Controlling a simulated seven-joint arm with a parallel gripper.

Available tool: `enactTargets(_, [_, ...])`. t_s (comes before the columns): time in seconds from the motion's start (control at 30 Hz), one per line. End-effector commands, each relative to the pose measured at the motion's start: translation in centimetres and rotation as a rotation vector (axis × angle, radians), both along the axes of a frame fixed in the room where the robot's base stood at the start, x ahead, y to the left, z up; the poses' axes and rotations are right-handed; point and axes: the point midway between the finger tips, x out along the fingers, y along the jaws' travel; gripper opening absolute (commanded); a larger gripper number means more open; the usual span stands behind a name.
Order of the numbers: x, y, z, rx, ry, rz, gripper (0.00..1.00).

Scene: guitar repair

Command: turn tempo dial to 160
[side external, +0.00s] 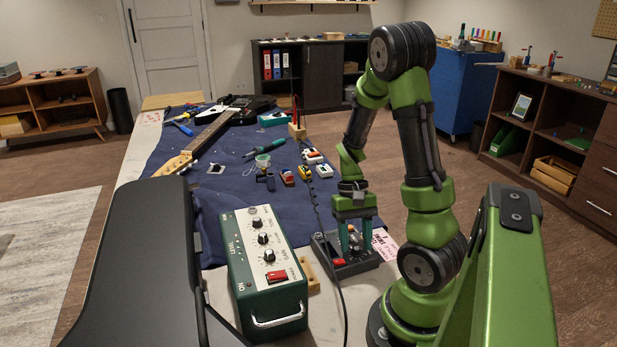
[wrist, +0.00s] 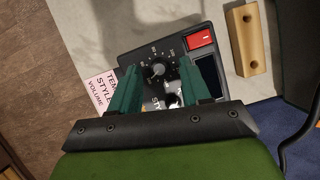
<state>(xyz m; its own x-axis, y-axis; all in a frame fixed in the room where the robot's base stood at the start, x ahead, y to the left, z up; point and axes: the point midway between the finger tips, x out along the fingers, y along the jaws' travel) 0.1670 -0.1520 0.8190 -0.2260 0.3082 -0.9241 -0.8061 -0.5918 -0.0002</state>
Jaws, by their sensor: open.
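The tempo box, a dark grey unit with a red switch, stands on the bench below my gripper in the side external view; its casing (side external: 362,265) shows at the front. In the wrist view its panel (wrist: 140,58) carries a dial (wrist: 158,69) with a ring of white marks, and a second, partly hidden knob lies nearer my gripper. My gripper (wrist: 158,82) is open, with one green finger on each side of the dial. I cannot tell whether the fingers touch it. The number the dial points to is too small to read. In the side view my gripper (side external: 354,250) reaches down over the box.
A green amplifier box (side external: 264,262) with several knobs stands left of the tempo box. A wooden block (wrist: 246,39) lies beside it. A printed card (wrist: 101,93) lies at its other side. A black cable (side external: 335,282) runs past it. Small pedals and a guitar (side external: 206,135) lie farther back.

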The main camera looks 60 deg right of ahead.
Motion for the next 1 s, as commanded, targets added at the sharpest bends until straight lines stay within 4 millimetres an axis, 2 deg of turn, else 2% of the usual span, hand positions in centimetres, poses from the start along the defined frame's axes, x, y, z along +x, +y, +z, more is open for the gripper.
enactTargets(0.17, [0.3,-0.3,1.0,-0.001,-0.002,0.001,0.47])
enactTargets(0.27, [0.7,-0.9,2.5,-0.002,-0.005,0.001,0.47])
enactTargets(0.7, [3.0,-4.2,12.2,-0.004,-0.003,0.0,0.47])
enactTargets(0.83, [3.5,-4.8,14.1,-0.003,-0.002,-0.001,0.47])
enactTargets(1.0, [3.8,-5.2,15.4,-0.001,-0.001,0.0,0.47])
